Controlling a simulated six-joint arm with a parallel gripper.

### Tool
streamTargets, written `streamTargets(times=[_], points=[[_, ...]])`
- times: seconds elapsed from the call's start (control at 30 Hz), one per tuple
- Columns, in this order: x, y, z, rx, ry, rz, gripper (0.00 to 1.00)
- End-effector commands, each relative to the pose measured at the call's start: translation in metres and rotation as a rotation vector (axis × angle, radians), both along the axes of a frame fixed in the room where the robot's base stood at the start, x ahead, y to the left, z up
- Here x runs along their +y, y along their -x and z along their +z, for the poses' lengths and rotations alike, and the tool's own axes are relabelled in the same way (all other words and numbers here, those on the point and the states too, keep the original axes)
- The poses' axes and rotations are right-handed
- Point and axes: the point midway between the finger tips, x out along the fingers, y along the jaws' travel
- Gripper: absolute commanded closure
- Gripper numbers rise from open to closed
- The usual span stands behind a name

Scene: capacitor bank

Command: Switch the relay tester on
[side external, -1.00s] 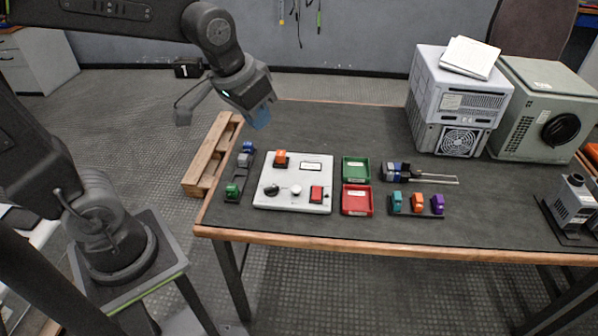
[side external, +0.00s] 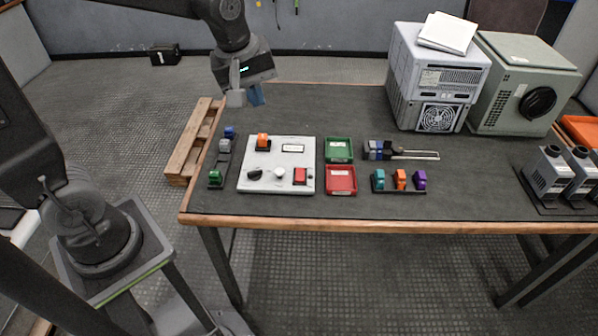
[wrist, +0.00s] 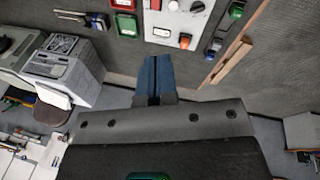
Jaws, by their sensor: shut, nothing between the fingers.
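The relay tester is a white panel (side external: 276,181) lying flat near the table's left end. It carries an orange part (side external: 263,140) on a dark base, a small label or display (side external: 293,148), a black knob (side external: 254,174), a white knob (side external: 280,172) and a red switch (side external: 300,176). My gripper (side external: 246,98) is above the table, behind the panel, apart from it. In the wrist view my gripper's blue fingers (wrist: 153,62) are together and empty, pointing toward the panel (wrist: 207,24), which is cut off at the top. I cannot tell the switch's position.
Green (side external: 339,150) and red (side external: 341,180) trays stand right of the panel. A strip with coloured parts (side external: 219,160) lies left of it, another strip (side external: 398,181) farther right. Large grey cabinets (side external: 438,80) stand at the back right. The table behind the panel is clear.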

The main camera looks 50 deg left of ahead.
Motion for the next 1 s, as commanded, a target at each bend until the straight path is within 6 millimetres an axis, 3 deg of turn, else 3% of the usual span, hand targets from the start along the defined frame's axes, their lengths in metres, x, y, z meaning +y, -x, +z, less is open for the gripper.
streamTargets(times=[0.2, 0.4, 0.5, 0.63, 0.87, 1.0], points=[[0.011, -0.069, -0.061, 0.113, 0.113, 0.524, 1.0], [0.021, -0.113, -0.128, 0.189, 0.167, 0.975, 1.0], [0.024, -0.124, -0.155, 0.209, 0.177, 1.135, 1.0], [0.026, -0.132, -0.175, 0.222, 0.182, 1.257, 1.0], [0.027, -0.133, -0.195, 0.227, 0.182, 1.295, 1.0], [0.027, -0.133, -0.221, 0.228, 0.182, 1.294, 1.0]])
